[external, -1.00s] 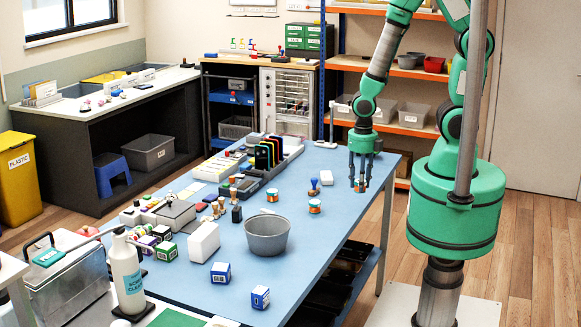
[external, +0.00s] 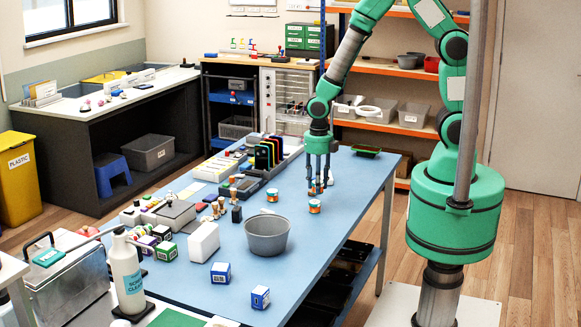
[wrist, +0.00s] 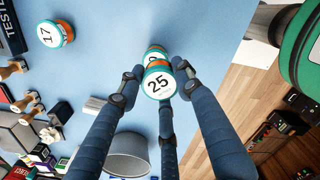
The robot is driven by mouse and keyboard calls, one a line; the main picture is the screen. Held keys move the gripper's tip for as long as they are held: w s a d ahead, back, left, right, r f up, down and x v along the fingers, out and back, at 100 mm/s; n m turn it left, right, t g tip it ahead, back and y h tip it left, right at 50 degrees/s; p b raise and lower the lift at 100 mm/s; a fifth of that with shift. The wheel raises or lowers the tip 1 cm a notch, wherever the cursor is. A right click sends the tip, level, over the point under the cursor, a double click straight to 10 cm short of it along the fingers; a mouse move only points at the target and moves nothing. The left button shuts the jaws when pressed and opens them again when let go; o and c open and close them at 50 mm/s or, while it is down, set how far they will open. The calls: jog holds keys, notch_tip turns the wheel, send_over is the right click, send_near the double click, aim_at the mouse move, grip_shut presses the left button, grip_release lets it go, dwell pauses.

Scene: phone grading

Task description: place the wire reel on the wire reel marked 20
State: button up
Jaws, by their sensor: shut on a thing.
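My gripper (external: 318,186) is shut on a wire reel with an orange band and a white top, marked 25 in the wrist view (wrist: 158,82). The held reel also shows between the fingers in the external view (external: 314,191). Just below it, a second wire reel (external: 314,206) stands on the blue table. In the wrist view this reel (wrist: 154,51) is partly covered by the held one, so its number is not fully readable. A gap between the two reels is hard to judge. A third reel, marked 17 (wrist: 54,34), stands apart to the left (external: 272,195).
A grey bucket (external: 267,237) stands on the table nearer the camera, close to the fingers in the wrist view. Wooden-handled stamps (external: 234,192) and a white block (external: 203,242) are to the left. A green tray (external: 366,151) lies at the back right. The right table edge is clear.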

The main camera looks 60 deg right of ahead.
jog(key=shift+w+a, duration=0.1)
jog(key=shift+w, duration=0.3)
jog(key=shift+f, duration=0.1)
jog(key=shift+f+b, duration=0.5)
jog(key=shift+f, duration=1.15)
jog(key=shift+f, duration=0.2)
jog(key=o, duration=1.2)
jog(key=shift+r, duration=0.1)
notch_tip(320, 180, up, 12)
jog(key=p, duration=0.2)
jog(key=shift+r+p, duration=0.1)
jog(key=shift+p, duration=0.2)
